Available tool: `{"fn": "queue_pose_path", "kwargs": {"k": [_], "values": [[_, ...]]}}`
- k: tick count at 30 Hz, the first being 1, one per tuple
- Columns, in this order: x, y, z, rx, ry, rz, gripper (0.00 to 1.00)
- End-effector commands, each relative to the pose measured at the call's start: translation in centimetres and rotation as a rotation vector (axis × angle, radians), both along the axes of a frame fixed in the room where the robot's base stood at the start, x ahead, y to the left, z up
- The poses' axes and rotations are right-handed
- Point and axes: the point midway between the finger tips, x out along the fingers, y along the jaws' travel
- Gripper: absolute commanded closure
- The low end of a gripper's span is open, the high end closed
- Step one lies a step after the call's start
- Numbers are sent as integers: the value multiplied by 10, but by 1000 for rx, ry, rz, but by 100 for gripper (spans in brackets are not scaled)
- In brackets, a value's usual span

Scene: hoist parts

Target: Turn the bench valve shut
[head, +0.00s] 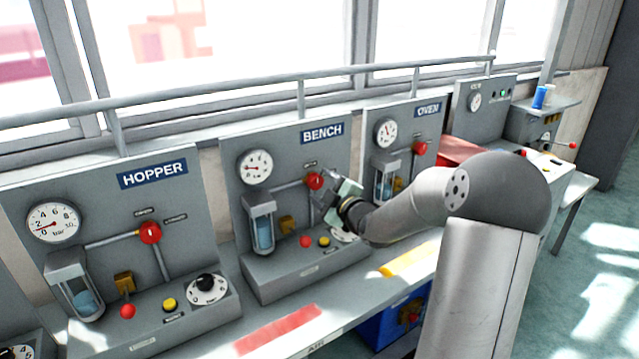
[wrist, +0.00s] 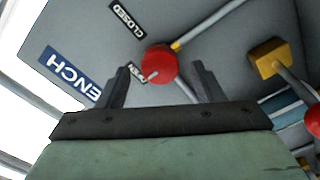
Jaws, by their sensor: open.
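The bench valve (head: 315,181) is a round red knob on the upright grey panel marked BENCH, with pipes running from it. In the wrist view the red knob (wrist: 160,61) lies ahead, between and beyond my two fingertips. A small pale mark on the knob points toward a label that is partly hidden by a finger. A CLOSED label (wrist: 128,19) is clear of the fingers. My gripper (head: 322,190) is open, close in front of the knob; it also shows in the wrist view (wrist: 160,68). I cannot tell whether the fingers touch the knob.
The hopper panel (head: 150,232) with a similar red valve stands left, the oven panel (head: 421,148) right. A yellow block (wrist: 268,58) and a red ball (wrist: 312,118) sit near the gripper's right in the wrist view. A grey rail (head: 250,80) runs behind.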

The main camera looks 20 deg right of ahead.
Motion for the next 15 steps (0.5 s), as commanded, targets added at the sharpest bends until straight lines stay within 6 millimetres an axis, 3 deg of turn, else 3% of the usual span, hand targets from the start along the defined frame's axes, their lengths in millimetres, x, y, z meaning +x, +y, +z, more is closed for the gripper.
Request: {"fn": "queue_pose_path", "kwargs": {"k": [6,14,15], "values": [[16,2,1,0,-1,-1,39],[17,2,0,0,0,0,39],[17,2,0,0,0,0,47]]}}
